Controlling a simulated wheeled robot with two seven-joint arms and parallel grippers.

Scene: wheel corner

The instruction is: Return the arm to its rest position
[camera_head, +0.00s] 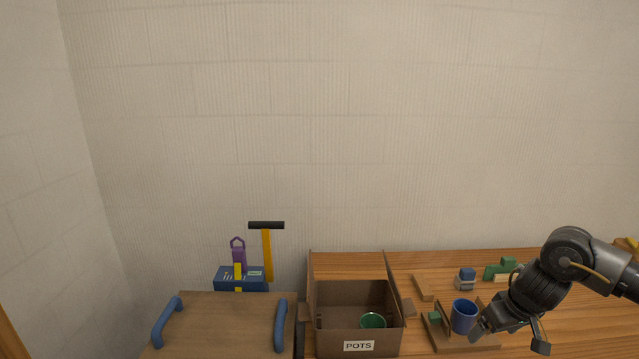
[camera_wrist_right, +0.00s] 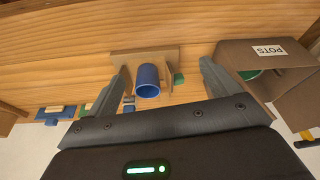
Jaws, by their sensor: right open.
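My right arm comes in from the right in the head view, and its gripper (camera_head: 508,333) is low over the right part of the wooden table (camera_head: 580,325). In the right wrist view the right gripper (camera_wrist_right: 163,80) has its two fingers wide apart, with nothing held between them. A blue cup (camera_head: 464,316) stands on a wooden stand (camera_head: 440,340), just left of the gripper in the head view. The cup (camera_wrist_right: 148,82) shows between and beyond the fingers in the wrist view. My left gripper is not in view.
An open cardboard box labelled POTS (camera_head: 325,335) holds a green pot (camera_head: 372,321). Small blue (camera_head: 466,279) and green (camera_head: 500,269) items stand behind the cup. A tray with blue handles (camera_head: 225,320) and a blue box (camera_head: 228,279) are at the left. The space above is clear.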

